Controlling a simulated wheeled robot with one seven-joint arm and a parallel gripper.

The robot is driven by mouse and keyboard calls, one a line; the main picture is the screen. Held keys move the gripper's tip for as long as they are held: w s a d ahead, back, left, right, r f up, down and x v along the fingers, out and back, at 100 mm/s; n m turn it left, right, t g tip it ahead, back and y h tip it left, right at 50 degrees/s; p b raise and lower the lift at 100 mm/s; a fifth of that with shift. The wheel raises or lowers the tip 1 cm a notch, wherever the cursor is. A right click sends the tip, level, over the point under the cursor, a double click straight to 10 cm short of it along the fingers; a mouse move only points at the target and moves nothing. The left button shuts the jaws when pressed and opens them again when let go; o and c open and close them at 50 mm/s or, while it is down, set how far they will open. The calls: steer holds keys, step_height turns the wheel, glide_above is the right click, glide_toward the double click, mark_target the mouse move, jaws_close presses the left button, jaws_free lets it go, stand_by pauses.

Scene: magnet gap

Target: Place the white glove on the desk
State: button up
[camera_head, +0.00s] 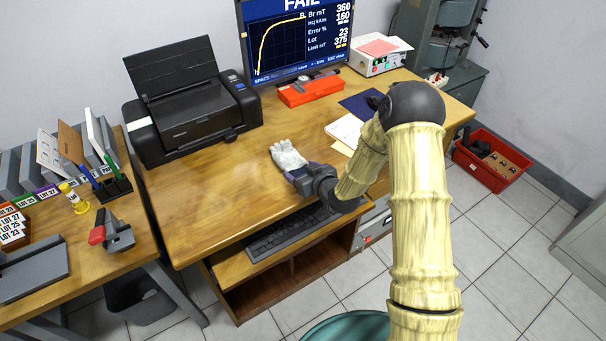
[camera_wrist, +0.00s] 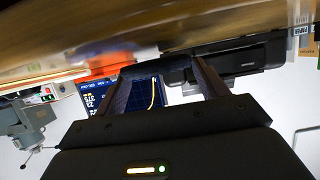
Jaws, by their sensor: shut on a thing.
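The white glove (camera_head: 287,155) is at the tip of my gripper (camera_head: 300,172), over the middle of the wooden desk (camera_head: 220,190) in the head view. My gripper reaches in from the right and is shut on the glove's near end. The glove's far part sticks out toward the printer. I cannot tell whether it touches the desk top or hangs just above it.
A black printer (camera_head: 190,110) stands at the back left, with a monitor (camera_head: 295,40) and a red box (camera_head: 310,90) behind. A keyboard (camera_head: 290,232) lies on the tray below the front edge. Papers (camera_head: 346,130) lie right of the glove. Bare desk lies left of it.

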steer(key=shift+f, duration=0.65)
steer(key=shift+f, duration=0.1)
steer(key=o, duration=1)
steer(key=v, duration=1.2)
steer(key=shift+b, duration=0.3)
